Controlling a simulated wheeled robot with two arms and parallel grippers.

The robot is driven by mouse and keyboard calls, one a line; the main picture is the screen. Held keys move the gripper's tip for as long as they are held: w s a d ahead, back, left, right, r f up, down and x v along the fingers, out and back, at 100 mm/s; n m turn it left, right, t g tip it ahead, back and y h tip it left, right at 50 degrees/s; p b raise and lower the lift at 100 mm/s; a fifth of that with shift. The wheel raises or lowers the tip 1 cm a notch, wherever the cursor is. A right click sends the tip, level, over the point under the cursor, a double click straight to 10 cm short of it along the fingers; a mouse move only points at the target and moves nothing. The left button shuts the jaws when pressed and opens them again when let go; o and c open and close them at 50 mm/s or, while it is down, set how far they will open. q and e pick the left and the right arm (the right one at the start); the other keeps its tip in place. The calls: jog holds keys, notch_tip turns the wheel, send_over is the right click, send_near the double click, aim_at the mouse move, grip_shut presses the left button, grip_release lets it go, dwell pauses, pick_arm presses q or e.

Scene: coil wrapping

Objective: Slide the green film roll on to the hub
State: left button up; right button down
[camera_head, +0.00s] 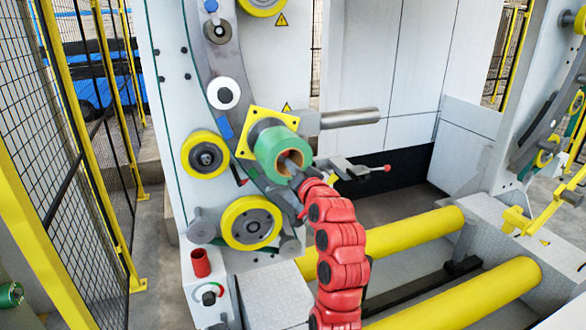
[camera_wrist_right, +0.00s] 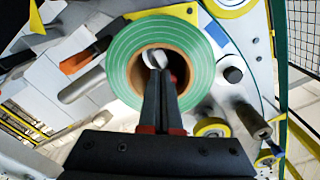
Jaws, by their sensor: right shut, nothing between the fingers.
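The green film roll (camera_head: 272,142) sits at the yellow square plate (camera_head: 262,113) on the machine's white panel, its brown core facing me. It also shows in the right wrist view (camera_wrist_right: 118,65) as green rings around the core. A pale rounded metal end (camera_wrist_right: 155,58), apparently the hub, shows inside the core. How far the roll sits along the hub is hidden. My right gripper (camera_head: 291,163) is shut and empty, its fingertips at the core's opening. In the right wrist view its dark fingers (camera_wrist_right: 160,82) overlap the core; contact is unclear. My left gripper is not in view.
A grey bar (camera_head: 350,117) sticks out right of the roll, above a lever with a red knob (camera_head: 387,168). Yellow rollers (camera_head: 222,155) surround the curved arm. Another green roll (camera_head: 10,295) lies at the far left.

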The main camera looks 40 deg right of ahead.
jog(key=shift+w+d, duration=0.1)
jog(key=shift+w, duration=0.3)
jog(key=shift+r, duration=0.3)
